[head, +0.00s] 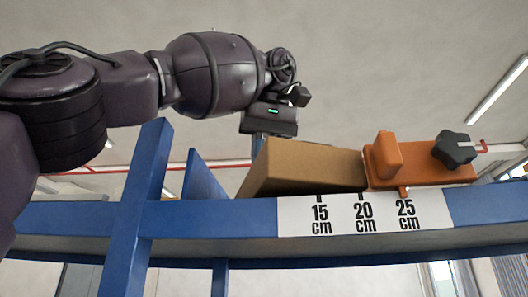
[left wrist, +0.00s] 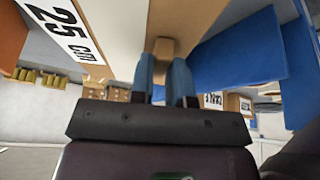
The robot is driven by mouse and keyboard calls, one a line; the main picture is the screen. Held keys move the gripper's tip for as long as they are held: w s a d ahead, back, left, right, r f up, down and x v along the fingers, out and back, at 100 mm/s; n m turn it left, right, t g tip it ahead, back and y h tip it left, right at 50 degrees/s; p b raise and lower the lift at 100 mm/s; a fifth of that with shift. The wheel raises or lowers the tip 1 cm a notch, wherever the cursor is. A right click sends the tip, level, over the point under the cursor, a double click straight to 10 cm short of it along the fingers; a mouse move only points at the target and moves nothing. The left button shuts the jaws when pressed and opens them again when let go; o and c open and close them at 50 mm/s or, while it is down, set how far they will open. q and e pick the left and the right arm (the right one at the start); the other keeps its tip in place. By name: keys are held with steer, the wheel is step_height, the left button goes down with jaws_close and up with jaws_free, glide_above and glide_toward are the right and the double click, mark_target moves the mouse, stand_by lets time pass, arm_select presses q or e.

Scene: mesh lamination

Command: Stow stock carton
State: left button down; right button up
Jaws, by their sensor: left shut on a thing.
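The stock carton (head: 312,165), a brown box, sits on the blue shelf, tilted in the picture, behind the scale plate. My left gripper (head: 258,145) reaches over its left end from above. In the left wrist view, its two blue fingers (left wrist: 164,76) are shut on a small brown grip part at the end of the carton (left wrist: 185,18). An orange stop block (head: 425,171) with a black knob (head: 454,149) stands at the carton's right end, close to or touching it; I cannot tell which. The carton's underside is hidden. My right gripper is not in view.
A white scale plate (head: 365,214) marked 15, 20 and 25 cm is on the shelf's front beam (head: 210,217). A blue divider panel (head: 203,179) stands left of the carton, with a blue upright (head: 150,160) farther left. Blurred boxes (left wrist: 105,72) show in the wrist view's background.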

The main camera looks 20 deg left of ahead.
arm_select(q)
steer(key=shift+f+b, duration=0.35)
steer(key=shift+f, duration=0.2)
stand_by(0.5)
steer(key=c, duration=1)
jaws_free()
